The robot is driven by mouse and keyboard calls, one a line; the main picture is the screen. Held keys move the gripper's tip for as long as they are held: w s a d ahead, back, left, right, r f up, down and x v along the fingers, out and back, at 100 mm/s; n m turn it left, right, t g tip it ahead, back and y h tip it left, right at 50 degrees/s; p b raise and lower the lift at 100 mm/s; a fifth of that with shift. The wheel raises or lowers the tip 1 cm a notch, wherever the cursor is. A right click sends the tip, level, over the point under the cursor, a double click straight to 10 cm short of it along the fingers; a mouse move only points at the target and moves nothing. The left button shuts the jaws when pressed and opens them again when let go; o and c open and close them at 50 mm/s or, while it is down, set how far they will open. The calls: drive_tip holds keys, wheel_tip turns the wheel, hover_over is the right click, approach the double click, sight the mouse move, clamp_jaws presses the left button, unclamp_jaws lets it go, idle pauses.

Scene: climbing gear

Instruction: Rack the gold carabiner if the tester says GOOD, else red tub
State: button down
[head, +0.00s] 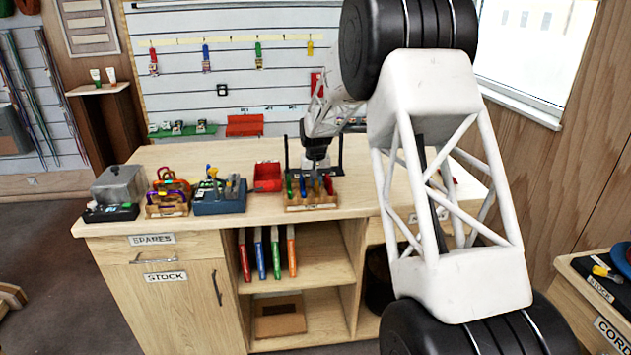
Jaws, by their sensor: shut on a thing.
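My gripper (316,158) points down over the back of the bench, just behind a wooden block of coloured handles (311,199). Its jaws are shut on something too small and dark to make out. A wooden holder (167,210) at the left carries purple, orange and red carabiners; I cannot single out a gold one. A black device (111,213) with a grey box-shaped part stands at the left end; it may be the tester, and no readout is legible. A red open container (267,177) stands mid-bench. Another red tray (245,125) is on the wall.
A blue tool box (219,203) stands between the carabiner holder and the red container. A black upright frame (341,160) is around my gripper. A green wall tray (182,130) holds small items. My own arm hides the bench's right part. The back left of the bench is clear.

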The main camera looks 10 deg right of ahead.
drive_tip(key=shift+f, duration=0.55)
drive_tip(key=c, duration=1.1)
unclamp_jaws()
drive_tip(key=shift+r, duration=0.1)
drive_tip(key=shift+s+r, duration=0.15)
drive_tip(key=shift+r, duration=3.65)
